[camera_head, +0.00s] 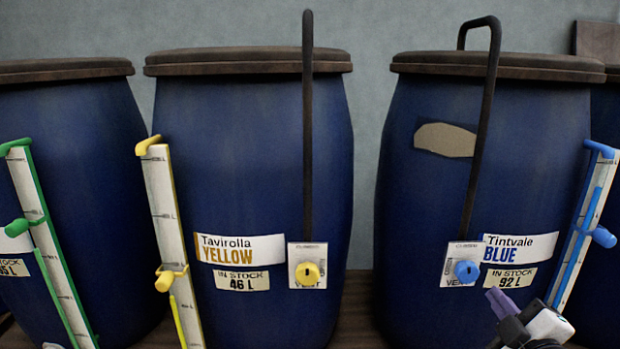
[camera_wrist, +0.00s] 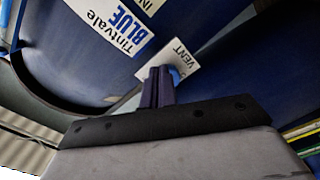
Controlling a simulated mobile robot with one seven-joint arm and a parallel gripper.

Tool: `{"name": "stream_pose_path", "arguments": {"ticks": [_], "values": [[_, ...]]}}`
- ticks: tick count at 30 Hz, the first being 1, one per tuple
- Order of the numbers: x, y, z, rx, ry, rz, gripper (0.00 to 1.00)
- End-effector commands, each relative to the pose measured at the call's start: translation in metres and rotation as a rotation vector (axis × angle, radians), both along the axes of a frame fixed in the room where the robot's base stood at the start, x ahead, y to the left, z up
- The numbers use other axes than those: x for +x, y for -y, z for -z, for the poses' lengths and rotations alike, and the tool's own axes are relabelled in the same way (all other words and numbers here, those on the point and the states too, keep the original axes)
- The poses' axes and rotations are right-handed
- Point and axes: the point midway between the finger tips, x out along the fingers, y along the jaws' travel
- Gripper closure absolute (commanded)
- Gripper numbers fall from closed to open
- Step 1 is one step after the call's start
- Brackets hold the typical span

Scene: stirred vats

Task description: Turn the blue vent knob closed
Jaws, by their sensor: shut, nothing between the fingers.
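The blue vent knob (camera_head: 466,271) sits on a white plate (camera_head: 452,280) on the front of the Tintvale Blue vat (camera_head: 420,210). Small lettering shows above the knob and "VENT" below it; I cannot tell which way the knob is turned. My gripper (camera_head: 494,296), with purple fingers, is just right of and below the knob, with a small gap in the head view. In the wrist view the shut, empty fingers (camera_wrist: 158,74) partly cover the knob (camera_wrist: 174,76). I cannot tell from that view whether they touch.
A black pipe (camera_head: 482,130) rises from the plate and bends over to the vat's lid. A blue-edged level gauge (camera_head: 585,225) stands to the right, close to my gripper. The Tavirolla Yellow vat (camera_head: 250,140) with its yellow knob (camera_head: 307,273) stands left.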

Motion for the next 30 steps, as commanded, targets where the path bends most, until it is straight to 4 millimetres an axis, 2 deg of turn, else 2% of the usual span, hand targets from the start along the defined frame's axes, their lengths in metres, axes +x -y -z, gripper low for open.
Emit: {"name": "stream_pose_path", "arguments": {"ticks": [4,10,30], "values": [[0.019,0.000,0.002,-0.001,0.001,-0.002,1.00],[0.033,0.002,0.001,0.000,0.000,-0.001,1.00],[0.036,0.000,-0.001,0.001,0.000,0.000,1.00]]}}
